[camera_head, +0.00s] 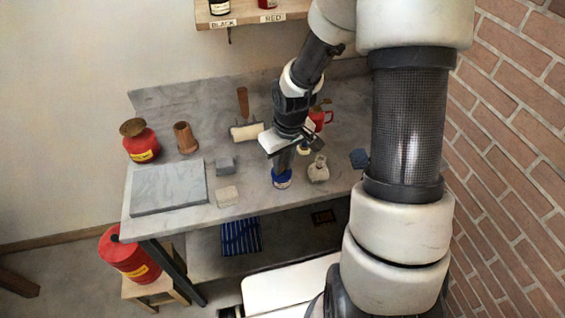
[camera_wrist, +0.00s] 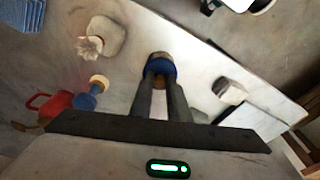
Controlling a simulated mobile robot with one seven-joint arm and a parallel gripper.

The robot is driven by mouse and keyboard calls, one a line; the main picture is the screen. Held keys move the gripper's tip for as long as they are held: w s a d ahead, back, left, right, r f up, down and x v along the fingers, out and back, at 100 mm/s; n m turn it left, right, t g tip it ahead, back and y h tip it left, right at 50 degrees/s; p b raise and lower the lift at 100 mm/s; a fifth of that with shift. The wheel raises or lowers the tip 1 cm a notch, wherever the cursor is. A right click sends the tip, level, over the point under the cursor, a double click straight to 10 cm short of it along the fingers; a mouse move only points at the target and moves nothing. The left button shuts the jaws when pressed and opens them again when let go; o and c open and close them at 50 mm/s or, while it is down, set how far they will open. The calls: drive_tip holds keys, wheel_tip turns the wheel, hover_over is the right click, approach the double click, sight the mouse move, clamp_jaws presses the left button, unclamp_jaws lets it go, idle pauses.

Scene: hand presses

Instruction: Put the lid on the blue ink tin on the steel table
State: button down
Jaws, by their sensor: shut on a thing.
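The blue ink tin (camera_head: 282,182) stands on the grey steel table (camera_head: 255,205) near its front edge. It has a pale band around its side. My gripper (camera_head: 283,168) points down right over the tin, with its fingertips at the tin's top. In the wrist view my gripper (camera_wrist: 160,78) has its narrow fingers close together on a small part at the blue top. This looks like the lid, but the fingers hide most of it. The tin (camera_wrist: 160,62) shows just beyond the fingertips as a blue and brownish round shape. I cannot tell whether the lid is fully seated.
A stone slab (camera_head: 165,188) fills the table's left front.

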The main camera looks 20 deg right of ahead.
drive_tip(key=c, duration=1.1)
unclamp_jaws()
drive_tip(key=shift+r, duration=0.1)
drive_tip(key=shift+r+p, duration=2.7)
drive_tip(key=shift+r, duration=0.75)
clamp_jaws()
